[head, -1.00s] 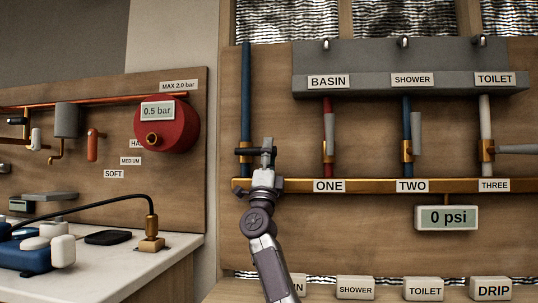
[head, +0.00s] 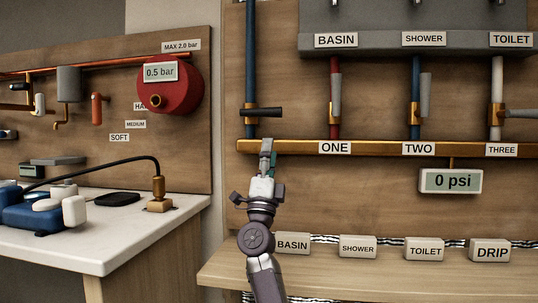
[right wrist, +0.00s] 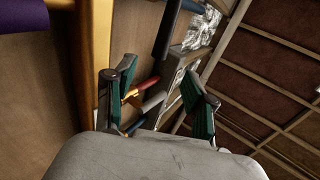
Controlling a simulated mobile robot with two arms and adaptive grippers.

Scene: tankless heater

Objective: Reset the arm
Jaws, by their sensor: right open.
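My right gripper (head: 267,158) is in front of the wooden board, just under the left end of the brass pipe (head: 300,148). In the right wrist view its two green-padded fingers (right wrist: 163,92) are spread apart with nothing held between them. Above it in the head view, the black handle (head: 267,112) of the valve on the left blue pipe (head: 249,75) lies level, pointing right. The gripper is apart from this handle. My left gripper is in neither view.
Valves ONE, TWO and THREE (head: 497,113) stand along the brass pipe, with a 0 psi display (head: 450,181) below. Label blocks, such as DRIP (head: 490,250), stand on the wooden ledge (head: 350,272). A red tank (head: 180,98) and white counter (head: 110,230) are at left.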

